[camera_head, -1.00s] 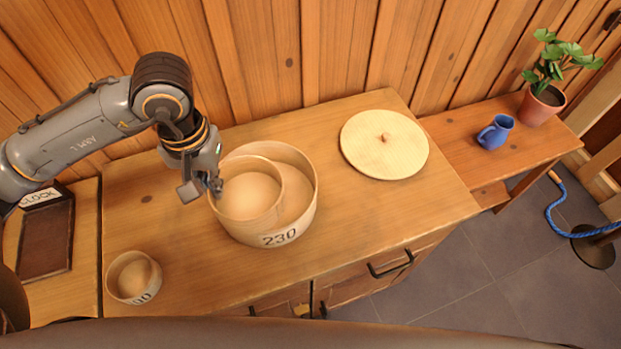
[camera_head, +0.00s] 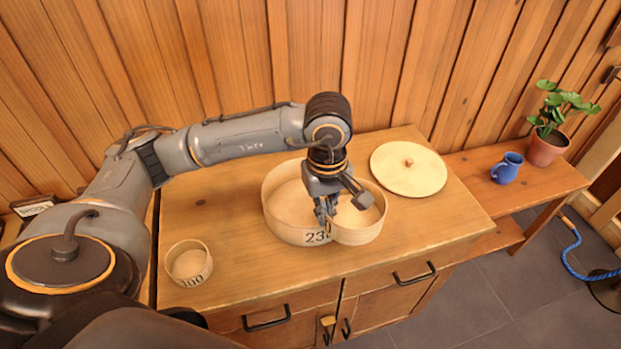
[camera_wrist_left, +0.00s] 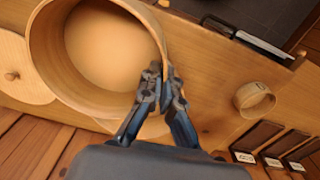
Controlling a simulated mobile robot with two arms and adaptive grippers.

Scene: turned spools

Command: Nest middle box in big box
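The middle box (camera_head: 362,226), a round pale wooden box without a lid, is in my left gripper (camera_head: 325,212). The fingers are shut on its left wall; the wrist view also shows the gripper (camera_wrist_left: 160,85) pinching the rim of the middle box (camera_wrist_left: 60,62). The big box (camera_head: 285,226), round, open and marked 230, stands on the cabinet top. The middle box overlaps its right front side in the head view and hides part of the number. It looks raised and off to the right of the big box, not inside it. My right gripper is not in view.
A small round box (camera_head: 190,264) marked 100 stands at the front left of the cabinet top (camera_head: 230,230). A round lid (camera_head: 408,172) lies at the back right. A blue mug (camera_head: 507,168) and a potted plant (camera_head: 547,146) stand on the lower bench. A plank wall rises behind.

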